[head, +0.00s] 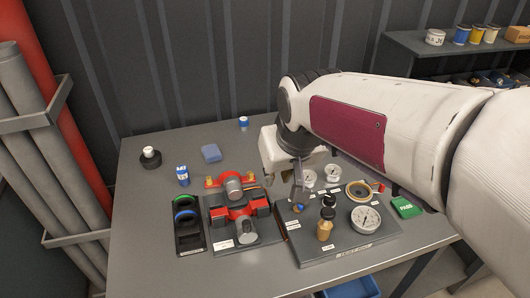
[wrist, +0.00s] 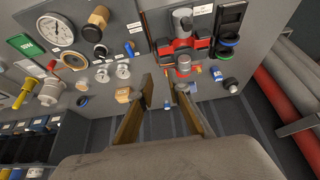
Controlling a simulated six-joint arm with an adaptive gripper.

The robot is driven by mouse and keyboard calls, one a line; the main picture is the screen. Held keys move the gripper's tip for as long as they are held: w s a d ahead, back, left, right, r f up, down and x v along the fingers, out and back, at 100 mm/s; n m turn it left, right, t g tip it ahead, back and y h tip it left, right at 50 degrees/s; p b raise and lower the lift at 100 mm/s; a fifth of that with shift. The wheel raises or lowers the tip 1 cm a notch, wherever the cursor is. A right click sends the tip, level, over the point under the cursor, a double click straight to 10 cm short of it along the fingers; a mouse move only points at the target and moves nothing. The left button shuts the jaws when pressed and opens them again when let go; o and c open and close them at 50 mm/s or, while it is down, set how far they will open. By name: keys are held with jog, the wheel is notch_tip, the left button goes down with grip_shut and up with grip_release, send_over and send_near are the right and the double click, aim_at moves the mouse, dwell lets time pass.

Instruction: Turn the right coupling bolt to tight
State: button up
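The pump coupling is a red and grey assembly (head: 238,212) on a dark base plate left of the table's middle; it also shows at the top of the wrist view (wrist: 183,45). Orange-brass ends stick out on both sides of its rear part. The right one (head: 248,180), which I take as the right coupling bolt, is small and partly merged with the parts around it; its tightness cannot be read. My gripper (head: 298,190) hangs right of the coupling, apart from it. In the wrist view its two tan fingers (wrist: 164,88) stand apart with nothing held between them.
A gauge panel (head: 345,250) with a brass knob (head: 325,229) and a large gauge (head: 365,219) lies right of the coupling. A black tray with green and blue rings (head: 188,232) lies left. A blue sponge-like block (head: 211,153) lies behind. The back left table is mostly clear.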

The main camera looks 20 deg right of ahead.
jog(key=shift+s+r, duration=0.1)
jog(key=shift+s, duration=0.45)
jog(key=w+f, duration=0.4)
jog(key=w, duration=0.1)
jog(key=w+d+f+n+g+y, duration=0.1)
jog(key=w+f, duration=0.4)
jog(key=w, duration=0.1)
jog(key=w+f+n+g, duration=0.1)
jog(key=w+f, duration=0.3)
jog(key=w, duration=0.1)
jog(key=shift+w+d+f+y, duration=0.15)
jog(key=shift+w+f+y, duration=0.05)
jog(key=shift+y, duration=0.1)
jog(key=w+n, duration=0.1)
jog(key=w+r+n, duration=0.1)
jog(key=w+n+t, duration=0.1)
jog(key=shift+w+a+r, duration=0.2)
jog(key=shift+w+a, duration=0.15)
